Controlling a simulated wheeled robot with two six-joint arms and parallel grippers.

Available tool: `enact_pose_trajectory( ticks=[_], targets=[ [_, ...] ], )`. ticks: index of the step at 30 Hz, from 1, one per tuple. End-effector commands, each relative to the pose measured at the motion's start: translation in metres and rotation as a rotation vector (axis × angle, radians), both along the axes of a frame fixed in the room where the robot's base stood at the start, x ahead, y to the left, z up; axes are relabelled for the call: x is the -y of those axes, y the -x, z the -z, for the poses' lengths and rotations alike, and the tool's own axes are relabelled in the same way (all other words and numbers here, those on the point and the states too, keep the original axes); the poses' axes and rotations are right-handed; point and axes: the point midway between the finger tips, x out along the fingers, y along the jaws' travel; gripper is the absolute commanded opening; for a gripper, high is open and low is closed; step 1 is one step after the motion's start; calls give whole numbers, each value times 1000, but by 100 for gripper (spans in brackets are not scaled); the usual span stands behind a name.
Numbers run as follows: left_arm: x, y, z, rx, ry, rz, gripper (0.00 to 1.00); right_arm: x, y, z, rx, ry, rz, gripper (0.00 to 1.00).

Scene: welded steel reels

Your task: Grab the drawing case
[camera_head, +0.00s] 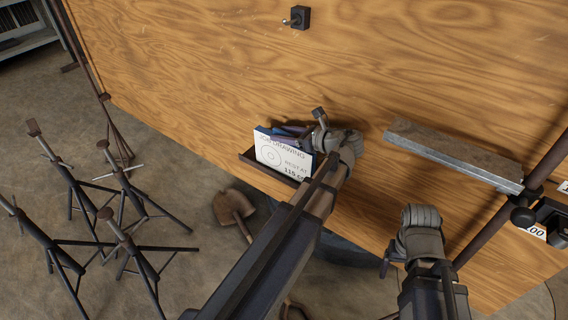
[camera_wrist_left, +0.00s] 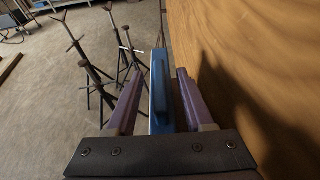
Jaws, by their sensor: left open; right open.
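The drawing case (camera_head: 282,158) stands upright in a brown ledge (camera_head: 262,171) on the wooden panel, with a white face lettered "JOB DRAWING" and blue edges. My left gripper (camera_head: 290,130) is open at its upper edge. In the left wrist view, the case's blue edge with a raised blue bar (camera_wrist_left: 160,88) lies between the purple fingers of my left gripper (camera_wrist_left: 156,76), with narrow gaps on both sides. My left arm hides the case's lower right part. My right gripper (camera_head: 385,264) is open and empty near the panel's lower part; its fingers are partly hidden.
The large wooden panel (camera_head: 220,70) fills the upper right. A grey metal bar (camera_head: 455,152) and a brown pole (camera_head: 490,225) are at the right. A small black switch (camera_head: 299,17) is at the top. Several stands (camera_head: 75,185) occupy the floor at left, and a shovel (camera_head: 234,206) is below the case.

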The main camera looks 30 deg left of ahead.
Motion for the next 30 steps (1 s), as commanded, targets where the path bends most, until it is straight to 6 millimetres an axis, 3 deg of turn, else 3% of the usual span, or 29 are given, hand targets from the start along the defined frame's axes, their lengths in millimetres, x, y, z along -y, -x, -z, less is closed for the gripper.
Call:
enact_pose_trajectory(
  ticks=[5,19,30],
  targets=[
    [0,0,-1,0,0,0,51,0,0,-1,0,0,0,78],
    [0,0,-1,0,0,0,0,0,0,-1,0,0,0,78],
    [0,0,0,0,0,0,0,0,0,-1,0,0,0,78]
  ],
)
